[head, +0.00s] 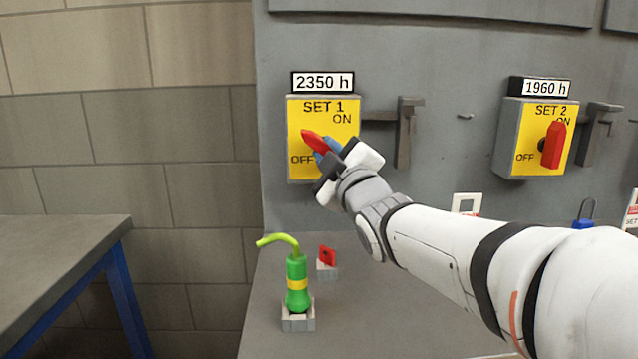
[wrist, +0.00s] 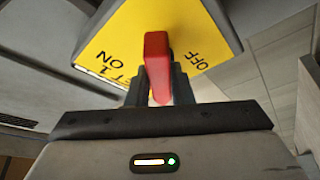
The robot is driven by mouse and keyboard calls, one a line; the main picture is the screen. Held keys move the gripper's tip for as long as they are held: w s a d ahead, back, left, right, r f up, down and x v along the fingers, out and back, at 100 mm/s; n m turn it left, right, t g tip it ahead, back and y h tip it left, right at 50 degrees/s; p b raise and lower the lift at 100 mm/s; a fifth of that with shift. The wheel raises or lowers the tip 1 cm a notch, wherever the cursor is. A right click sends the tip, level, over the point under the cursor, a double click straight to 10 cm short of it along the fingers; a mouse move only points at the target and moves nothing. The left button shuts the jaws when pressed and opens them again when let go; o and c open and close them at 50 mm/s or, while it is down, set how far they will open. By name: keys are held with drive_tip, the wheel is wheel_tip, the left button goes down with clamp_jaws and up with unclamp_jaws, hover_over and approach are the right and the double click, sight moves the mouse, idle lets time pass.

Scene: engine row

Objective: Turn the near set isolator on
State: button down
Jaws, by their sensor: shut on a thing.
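The SET 2 isolator (head: 509,138), with an upright red handle (head: 553,146), is to the right. A grey lever (head: 404,130) projects beside SET 1. Below are a green oil can (head: 297,285) and a small red part (head: 327,256). A bench (head: 60,245) stands left.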

drive_tip(key=shift+a+f+m+t+h+b, duration=0.1)
drive_tip(key=shift+m+t+h+b, duration=0.4)
drive_tip(key=shift+m+h+b, duration=1.35)
drive_tip(key=shift+a+r+m+t+h+b, duration=0.1)
drive_tip(key=shift+m+t+h+b, duration=0.6)
drive_tip(key=shift+m, duration=2.25)
drive_tip(key=shift+a+f+m+t+h+b, duration=0.1)
drive_tip(key=shift+m+t+h+b, duration=0.4)
drive_tip(key=shift+m+b, duration=1.55)
drive_tip(key=shift+m+h+p, duration=0.35)
drive_tip(key=shift+m, duration=0.3)
drive_tip(key=c, duration=1.3)
unclamp_jaws()
drive_tip(key=shift+d, duration=0.1)
